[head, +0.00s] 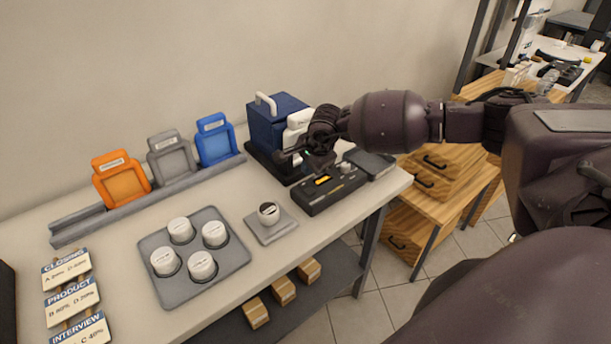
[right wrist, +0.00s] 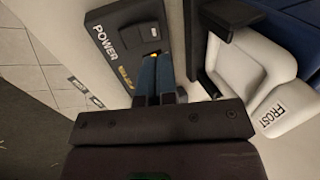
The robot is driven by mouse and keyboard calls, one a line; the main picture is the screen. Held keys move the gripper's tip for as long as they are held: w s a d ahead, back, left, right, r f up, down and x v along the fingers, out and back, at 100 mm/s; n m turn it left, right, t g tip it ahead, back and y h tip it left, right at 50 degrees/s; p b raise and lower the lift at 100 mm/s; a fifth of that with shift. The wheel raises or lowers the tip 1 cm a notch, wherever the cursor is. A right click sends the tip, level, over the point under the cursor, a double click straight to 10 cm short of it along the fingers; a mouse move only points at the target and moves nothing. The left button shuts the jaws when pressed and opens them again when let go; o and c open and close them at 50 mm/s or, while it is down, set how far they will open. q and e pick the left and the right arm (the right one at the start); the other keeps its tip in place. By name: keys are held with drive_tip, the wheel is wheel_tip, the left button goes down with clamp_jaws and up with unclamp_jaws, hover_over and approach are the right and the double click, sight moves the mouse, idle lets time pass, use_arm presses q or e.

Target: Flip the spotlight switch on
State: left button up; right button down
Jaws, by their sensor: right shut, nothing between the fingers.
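A black switch box (head: 318,198) lies near the table's right end. It has a yellow strip and a small light-coloured part on top, too small to make out. In the right wrist view the same box (right wrist: 130,36) carries the word POWER, with a yellow mark beside my fingertips. My right gripper (head: 318,165) is shut and empty, pointing down at the box's back side. In the right wrist view its blue fingers (right wrist: 155,62) lie together over the box top; I cannot tell whether they touch it. The fingers hide part of the box. My left gripper is not in view.
A blue case (head: 270,118) with a white FROST piece (right wrist: 280,112) stands close behind the box. A dark grey block (head: 372,163) lies to its right.

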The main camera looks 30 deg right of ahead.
sight(304, 182)
drive_tip(key=x, duration=0.3)
drive_tip(key=shift+w+f, duration=0.15)
drive_tip(key=shift+f, duration=0.2)
drive_tip(key=shift+w+f, duration=0.2)
drive_tip(key=shift+f, duration=0.4)
drive_tip(key=shift+w+f+g+b, duration=0.25)
drive_tip(key=shift+f+g+b, duration=0.25)
drive_tip(key=shift+g, duration=0.1)
drive_tip(key=shift+s+r, duration=0.1)
